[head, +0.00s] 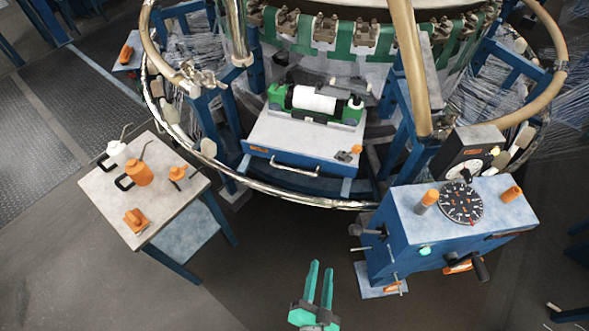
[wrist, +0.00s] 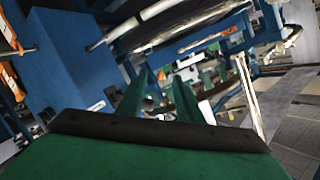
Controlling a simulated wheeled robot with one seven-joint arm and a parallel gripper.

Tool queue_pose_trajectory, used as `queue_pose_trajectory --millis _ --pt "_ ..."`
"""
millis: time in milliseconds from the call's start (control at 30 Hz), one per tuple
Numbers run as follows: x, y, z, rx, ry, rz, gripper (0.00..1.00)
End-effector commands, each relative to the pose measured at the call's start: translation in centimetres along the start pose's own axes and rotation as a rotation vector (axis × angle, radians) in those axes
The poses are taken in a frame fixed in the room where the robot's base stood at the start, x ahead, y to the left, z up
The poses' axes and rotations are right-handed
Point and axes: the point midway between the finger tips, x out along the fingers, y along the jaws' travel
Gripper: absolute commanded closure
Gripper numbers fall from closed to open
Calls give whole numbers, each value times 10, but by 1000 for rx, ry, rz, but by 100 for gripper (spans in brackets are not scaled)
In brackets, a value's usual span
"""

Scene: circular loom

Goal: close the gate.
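The loom's guard rail is a tan tube, with a left stretch (head: 163,58) and a right stretch (head: 480,127) in the head view. Between them the front of the loom is open. A straight tan bar (head: 410,65) runs back from the right stretch's front end; it may be the gate, but I cannot tell for sure. A metal fitting (head: 200,78) sits near the left stretch's end. My gripper (head: 321,266) is open and empty, in front of the loom and apart from the rail. In the wrist view its green fingers (wrist: 160,78) stand apart with nothing between them.
A side table (head: 100,190) with orange and white cans stands at left. A blue control cabinet (head: 400,235) with a dial stands at right. A blue drawer unit (head: 305,140) with a handle sits in the opening, above a low metal ring (head: 290,193).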

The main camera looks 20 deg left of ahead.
Motion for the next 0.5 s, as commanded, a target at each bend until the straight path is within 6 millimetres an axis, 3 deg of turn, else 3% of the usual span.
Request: queue_pose_trajectory --millis 33,267,500 --pt "23 -2 3 67 -7 -22 67" --pt "117 -20 16 407 -68 -87 67" --pt "205 -69 24 750 -166 -153 67"
